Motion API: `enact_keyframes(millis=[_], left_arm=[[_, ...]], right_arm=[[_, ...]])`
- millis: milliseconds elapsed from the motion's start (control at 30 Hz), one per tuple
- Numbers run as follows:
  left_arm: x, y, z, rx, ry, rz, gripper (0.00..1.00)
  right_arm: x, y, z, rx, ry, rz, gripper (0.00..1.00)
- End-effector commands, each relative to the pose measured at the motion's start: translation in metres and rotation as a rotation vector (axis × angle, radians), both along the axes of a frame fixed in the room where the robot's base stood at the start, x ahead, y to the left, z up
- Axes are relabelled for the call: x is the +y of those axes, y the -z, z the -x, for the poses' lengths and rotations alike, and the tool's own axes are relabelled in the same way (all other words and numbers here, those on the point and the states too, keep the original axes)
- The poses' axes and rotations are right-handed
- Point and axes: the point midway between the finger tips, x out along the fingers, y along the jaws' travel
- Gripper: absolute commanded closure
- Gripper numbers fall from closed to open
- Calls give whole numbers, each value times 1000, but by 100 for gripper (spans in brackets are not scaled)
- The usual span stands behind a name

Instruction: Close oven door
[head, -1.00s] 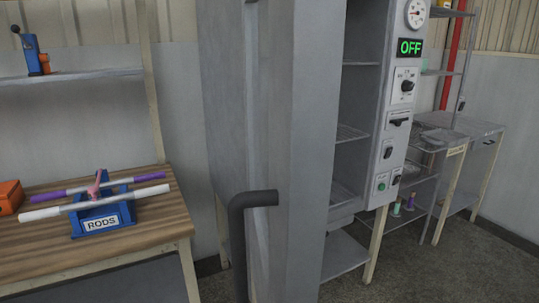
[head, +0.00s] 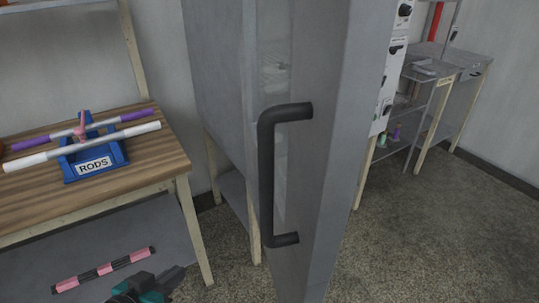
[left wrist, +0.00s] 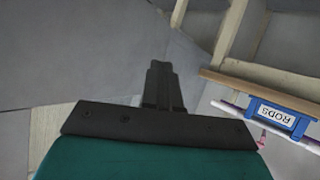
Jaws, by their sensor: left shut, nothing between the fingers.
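The oven door (head: 348,150) is a tall grey panel standing open in the middle of the head view, nearly edge-on to me. Its dark bracket-shaped handle (head: 267,175) is on the left-hand face. The oven body (head: 215,95) is behind it, its inside mostly hidden by the door. My left gripper (head: 176,277), teal with dark fingers, is low at the bottom edge, left of and below the handle and apart from it. In the left wrist view its fingers (left wrist: 160,72) are together and empty. My right gripper is not in view.
A wooden bench (head: 140,175) at left carries a blue RODS holder (head: 95,160) with white and purple rods. A pink and black rod (head: 104,269) is on the bench's lower shelf. A metal side table (head: 440,65) stands at back right. The floor (head: 420,230) at right is clear.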

Motion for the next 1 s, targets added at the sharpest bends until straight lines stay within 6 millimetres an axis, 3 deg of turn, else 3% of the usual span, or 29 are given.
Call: enact_keyframes(millis=[100, 267, 400, 600, 800, 1000], left_arm=[[-7, -50, -26, -65, 116, 76, 100], [-24, -123, -37, -160, 322, 165, 100], [-39, -190, -25, -259, 540, 219, 100], [-53, -262, 15, -387, 822, 253, 100], [-57, -290, 39, -445, 953, 265, 100], [-71, -294, 38, -449, 964, 270, 100]], right_arm=[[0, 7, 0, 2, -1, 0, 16], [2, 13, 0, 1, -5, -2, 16], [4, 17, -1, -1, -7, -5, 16], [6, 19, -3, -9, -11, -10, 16], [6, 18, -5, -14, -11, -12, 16], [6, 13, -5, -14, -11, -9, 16]])
